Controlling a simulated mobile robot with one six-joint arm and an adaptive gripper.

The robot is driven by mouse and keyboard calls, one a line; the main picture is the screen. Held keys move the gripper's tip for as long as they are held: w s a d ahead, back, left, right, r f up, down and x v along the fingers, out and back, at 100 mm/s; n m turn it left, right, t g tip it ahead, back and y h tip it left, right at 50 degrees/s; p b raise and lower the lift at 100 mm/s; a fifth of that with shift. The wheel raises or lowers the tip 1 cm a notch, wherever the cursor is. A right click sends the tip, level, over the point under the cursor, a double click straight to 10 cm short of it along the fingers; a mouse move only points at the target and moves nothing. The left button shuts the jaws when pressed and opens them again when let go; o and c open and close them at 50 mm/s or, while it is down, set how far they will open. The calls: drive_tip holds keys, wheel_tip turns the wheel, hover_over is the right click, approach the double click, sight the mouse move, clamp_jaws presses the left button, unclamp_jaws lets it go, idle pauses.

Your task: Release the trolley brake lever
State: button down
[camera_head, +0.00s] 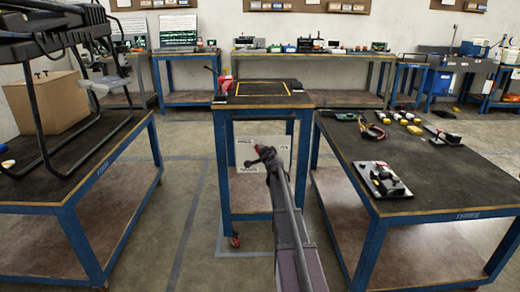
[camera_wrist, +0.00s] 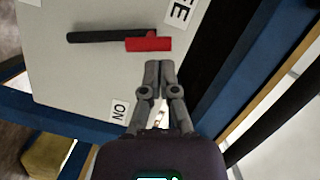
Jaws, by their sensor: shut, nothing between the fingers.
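The brake lever (camera_wrist: 148,41) shows in the wrist view as a black bar with a red end, lying across a pale plate (camera_wrist: 75,75). The plate bears a label reading "ON" (camera_wrist: 120,110) and a partly cut-off label ending in "E" (camera_wrist: 180,12). My gripper (camera_wrist: 158,66) is shut and empty, its fingertips just below the red end in the picture; whether they touch it I cannot tell. In the head view, my gripper (camera_head: 257,157) is in front of the plate (camera_head: 284,146) on the blue-framed trolley (camera_head: 222,160), partly covering it.
A blue-framed table (camera_head: 455,212) with small devices stands close on the right. Another table (camera_head: 60,205) bears a dark-framed drone (camera_head: 50,40) and a cardboard box (camera_head: 48,102) on the left. A red vise-like item (camera_head: 223,82) sits on the trolley top. Floor shows between the tables.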

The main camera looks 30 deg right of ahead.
sight(264, 139)
drive_tip(key=shift+s+d+r+p, duration=0.25)
drive_tip(key=shift+d+r+p, duration=0.2)
drive_tip(key=shift+d+r, duration=0.1)
drive_tip(key=shift+s+d+r+p, duration=0.25)
drive_tip(key=shift+d+r+p, duration=0.2)
drive_tip(key=shift+d+r, duration=0.1)
drive_tip(key=f+v, duration=0.1)
drive_tip(key=v, duration=0.9)
drive_tip(key=shift+r+p, duration=0.4)
drive_tip(key=shift+r, duration=0.05)
drive_tip(key=shift+a, duration=0.1)
